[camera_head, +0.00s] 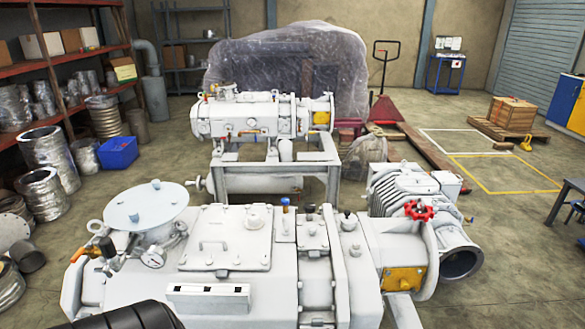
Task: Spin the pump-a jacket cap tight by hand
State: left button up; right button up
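A large white screw vacuum pump (230,280) fills the foreground. I cannot tell which one is the jacket cap, nor how tight any cap sits. A red handwheel (418,210) is on the pump's right end. Neither gripper is in view; a black ribbed part at the bottom left edge looks like part of my own body.
A second white pump (262,117) on a frame (265,182) stands behind. A round plate (146,206) and an orange-handled valve (98,250) are on the near pump's left. Shelves with ducts (60,58) line the left. Open floor (500,230) lies at right.

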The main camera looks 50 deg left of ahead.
aim_at(254, 218)
jog(key=u, duration=1.8)
